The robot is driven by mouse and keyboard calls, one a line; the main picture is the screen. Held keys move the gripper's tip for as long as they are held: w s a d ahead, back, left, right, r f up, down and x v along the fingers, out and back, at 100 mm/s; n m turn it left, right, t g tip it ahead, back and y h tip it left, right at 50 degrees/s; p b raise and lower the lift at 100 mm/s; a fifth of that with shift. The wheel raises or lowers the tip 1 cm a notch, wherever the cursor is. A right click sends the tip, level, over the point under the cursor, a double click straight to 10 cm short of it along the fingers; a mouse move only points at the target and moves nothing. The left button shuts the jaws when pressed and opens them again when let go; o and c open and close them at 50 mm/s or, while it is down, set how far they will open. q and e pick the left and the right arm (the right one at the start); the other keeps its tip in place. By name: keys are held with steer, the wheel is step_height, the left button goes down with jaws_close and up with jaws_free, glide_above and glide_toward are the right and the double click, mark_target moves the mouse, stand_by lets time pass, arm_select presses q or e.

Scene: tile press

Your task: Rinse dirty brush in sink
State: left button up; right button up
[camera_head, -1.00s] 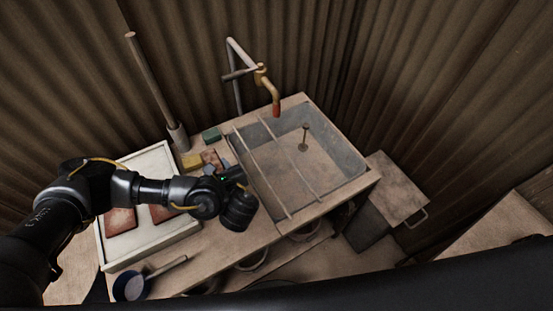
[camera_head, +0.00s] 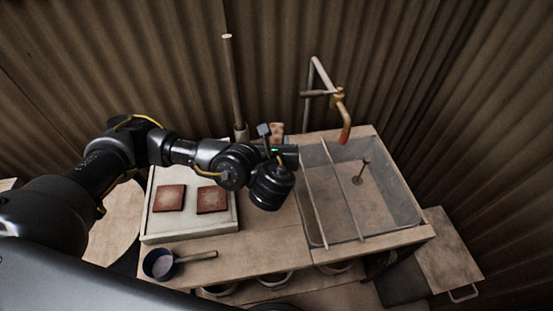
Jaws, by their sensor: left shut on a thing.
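My left gripper (camera_head: 286,154) is over the counter, left of the sink, and is shut on what looks like the brush. A small grey block-like head (camera_head: 263,130) on a thin stem, seemingly the brush, sticks up beside the jaws; the wrist hides much of the grip. The sink (camera_head: 345,190) is a clear-walled basin on the right, with two rods across its left part and an upright drain piece (camera_head: 361,172) inside. A bent tap with a red-tipped spout (camera_head: 345,130) hangs over its back edge. My right gripper is out of view.
A white tray (camera_head: 160,233) with two reddish tiles stands on the left. A blue pan (camera_head: 158,264) lies in front of it. A pole (camera_head: 233,85) stands behind. A small pinkish block (camera_head: 277,129) shows behind my wrist. A side table (camera_head: 447,245) is right of the sink.

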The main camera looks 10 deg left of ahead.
arm_select(q)
steer(key=w+a+r+m+h, duration=0.2)
steer(key=a+r, duration=0.9)
steer(key=r, duration=0.4)
steer(key=shift+w+a+h+b, duration=0.15)
steer(key=shift+w+h+b, duration=0.05)
steer(key=shift+h+b, duration=0.1)
